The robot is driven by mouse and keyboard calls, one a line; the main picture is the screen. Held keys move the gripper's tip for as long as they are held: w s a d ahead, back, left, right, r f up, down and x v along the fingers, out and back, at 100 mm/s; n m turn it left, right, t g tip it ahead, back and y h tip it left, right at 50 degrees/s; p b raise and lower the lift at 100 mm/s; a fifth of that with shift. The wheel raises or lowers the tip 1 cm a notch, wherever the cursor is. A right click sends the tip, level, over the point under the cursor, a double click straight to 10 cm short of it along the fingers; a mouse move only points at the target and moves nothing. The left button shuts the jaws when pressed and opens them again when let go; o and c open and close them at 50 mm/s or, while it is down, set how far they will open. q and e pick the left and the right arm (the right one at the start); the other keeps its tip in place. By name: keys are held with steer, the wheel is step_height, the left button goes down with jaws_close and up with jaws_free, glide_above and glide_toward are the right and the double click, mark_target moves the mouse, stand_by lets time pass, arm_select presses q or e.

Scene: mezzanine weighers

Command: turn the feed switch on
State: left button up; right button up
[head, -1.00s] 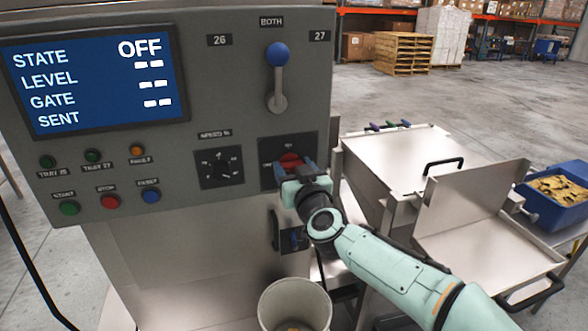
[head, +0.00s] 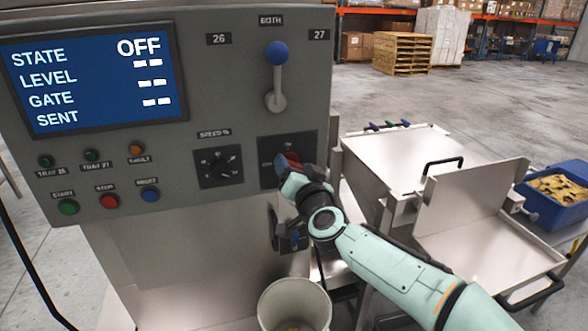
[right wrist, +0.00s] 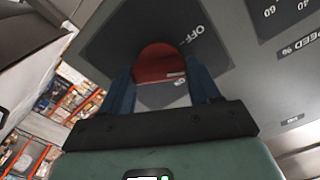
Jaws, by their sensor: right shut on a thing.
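The feed switch is a red rotary knob (head: 290,160) on a dark square plate (head: 306,143) at the lower right of the grey control panel. My right gripper (head: 287,166) is shut on this knob, and its body hides part of it. In the right wrist view the red knob (right wrist: 160,64) sits between my two blue fingers (right wrist: 162,86). An OFF label (right wrist: 190,35) shows on the plate beside it. The panel's screen (head: 90,80) reads STATE OFF. My left gripper is not in view.
A lever with a blue ball (head: 277,54) stands above the switch, and a black speed dial (head: 218,167) is left of it. Several buttons are at the lower left. A pale bucket (head: 295,304) stands below my arm. Steel trays (head: 400,165) are to the right.

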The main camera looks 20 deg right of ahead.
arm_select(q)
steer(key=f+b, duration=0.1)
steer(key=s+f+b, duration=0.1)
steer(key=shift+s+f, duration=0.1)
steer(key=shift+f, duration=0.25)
arm_select(e)
steer(key=m, duration=1.2)
steer(key=shift+d+f, duration=0.1)
steer(key=shift+f, duration=0.15)
steer(key=o, duration=1.1)
steer(key=shift+c, duration=0.2)
steer(key=shift+s, duration=0.1)
arm_select(q)
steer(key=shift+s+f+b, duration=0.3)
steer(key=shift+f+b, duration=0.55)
steer(key=shift+b, duration=0.15)
arm_select(e)
steer(key=s, duration=1.3)
steer(key=shift+d, duration=0.25)
steer(key=shift+s, duration=0.1)
